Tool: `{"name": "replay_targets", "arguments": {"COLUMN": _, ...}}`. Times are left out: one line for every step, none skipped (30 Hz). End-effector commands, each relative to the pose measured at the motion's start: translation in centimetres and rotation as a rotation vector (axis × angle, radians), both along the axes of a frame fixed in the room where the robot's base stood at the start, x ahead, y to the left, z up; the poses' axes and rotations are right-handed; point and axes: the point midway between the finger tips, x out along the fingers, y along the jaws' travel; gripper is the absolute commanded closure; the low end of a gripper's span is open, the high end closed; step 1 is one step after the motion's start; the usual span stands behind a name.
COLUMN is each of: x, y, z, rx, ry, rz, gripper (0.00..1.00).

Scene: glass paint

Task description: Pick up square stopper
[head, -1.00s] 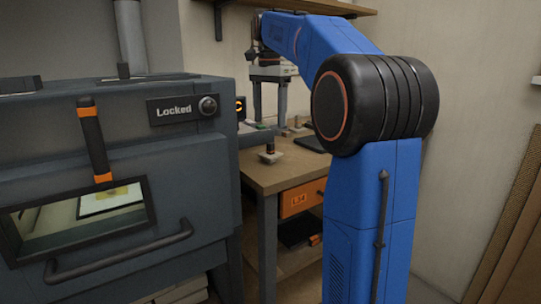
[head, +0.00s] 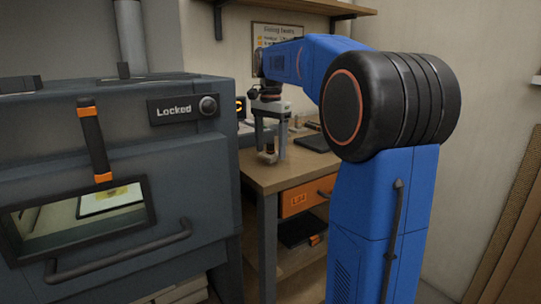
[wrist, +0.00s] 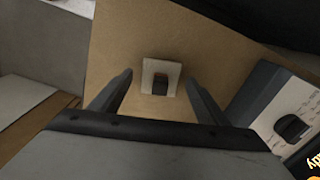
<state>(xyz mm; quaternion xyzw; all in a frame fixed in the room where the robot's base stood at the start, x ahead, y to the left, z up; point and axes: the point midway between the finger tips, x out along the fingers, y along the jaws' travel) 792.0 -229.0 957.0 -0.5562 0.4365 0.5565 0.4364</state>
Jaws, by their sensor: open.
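The square stopper (wrist: 161,78) shows in the wrist view as a pale square plate with a dark knob on top, resting on the wooden table. It lies just beyond and between my fingertips. My gripper (wrist: 158,80) is open and empty, with one dark finger on each side of the stopper. In the head view my gripper (head: 269,140) points down over the near left part of the table, and the stopper (head: 268,157) is partly hidden by its fingers.
The table (head: 258,176) has bare wood around the stopper. A pale block with a dark knob (wrist: 291,128) stands at the right in the wrist view. The grey kiln-like cabinet (head: 200,165), marked Locked, stands close on the left. A shelf (head: 300,6) is above.

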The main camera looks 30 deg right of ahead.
Motion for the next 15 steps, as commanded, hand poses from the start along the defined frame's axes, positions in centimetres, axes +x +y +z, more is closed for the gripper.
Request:
{"name": "replay_targets", "arguments": {"x": 0.00, "y": 0.00, "z": -0.01, "rx": 0.000, "ry": 0.000, "rz": 0.000, "gripper": 0.31}}
{"name": "replay_targets", "arguments": {"x": 0.00, "y": 0.00, "z": 0.00, "rx": 0.000, "ry": 0.000, "rz": 0.000, "gripper": 0.31}}
{"name": "replay_targets", "arguments": {"x": 0.01, "y": 0.00, "z": 0.00, "rx": 0.000, "ry": 0.000, "rz": 0.000, "gripper": 0.31}}
{"name": "replay_targets", "arguments": {"x": 0.01, "y": -0.01, "z": 0.01, "rx": 0.000, "ry": 0.000, "rz": 0.000, "gripper": 0.31}}
{"name": "replay_targets", "arguments": {"x": 0.01, "y": -0.01, "z": 0.01, "rx": 0.000, "ry": 0.000, "rz": 0.000, "gripper": 0.31}}
{"name": "replay_targets", "arguments": {"x": 0.01, "y": -0.01, "z": 0.01, "rx": 0.000, "ry": 0.000, "rz": 0.000, "gripper": 0.41}}
{"name": "replay_targets", "arguments": {"x": 0.01, "y": -0.01, "z": 0.01, "rx": 0.000, "ry": 0.000, "rz": 0.000, "gripper": 0.48}}
{"name": "replay_targets", "arguments": {"x": 0.01, "y": -0.01, "z": 0.02, "rx": 0.000, "ry": 0.000, "rz": 0.000, "gripper": 0.55}}
{"name": "replay_targets", "arguments": {"x": 0.01, "y": -0.01, "z": 0.02, "rx": 0.000, "ry": 0.000, "rz": 0.000, "gripper": 0.65}}
{"name": "replay_targets", "arguments": {"x": 0.01, "y": -0.01, "z": 0.02, "rx": 0.000, "ry": 0.000, "rz": 0.000, "gripper": 0.72}}
{"name": "replay_targets", "arguments": {"x": 0.01, "y": -0.01, "z": 0.02, "rx": 0.000, "ry": 0.000, "rz": 0.000, "gripper": 0.77}}
{"name": "replay_targets", "arguments": {"x": 0.01, "y": -0.01, "z": 0.02, "rx": 0.000, "ry": 0.000, "rz": 0.000, "gripper": 0.77}}
{"name": "replay_targets", "arguments": {"x": 0.01, "y": -0.01, "z": 0.03, "rx": 0.000, "ry": 0.000, "rz": 0.000, "gripper": 0.77}}
{"name": "replay_targets", "arguments": {"x": 0.01, "y": -0.01, "z": 0.03, "rx": 0.000, "ry": 0.000, "rz": 0.000, "gripper": 0.77}}
{"name": "replay_targets", "arguments": {"x": 0.01, "y": -0.01, "z": 0.03, "rx": 0.000, "ry": 0.000, "rz": 0.000, "gripper": 0.77}}
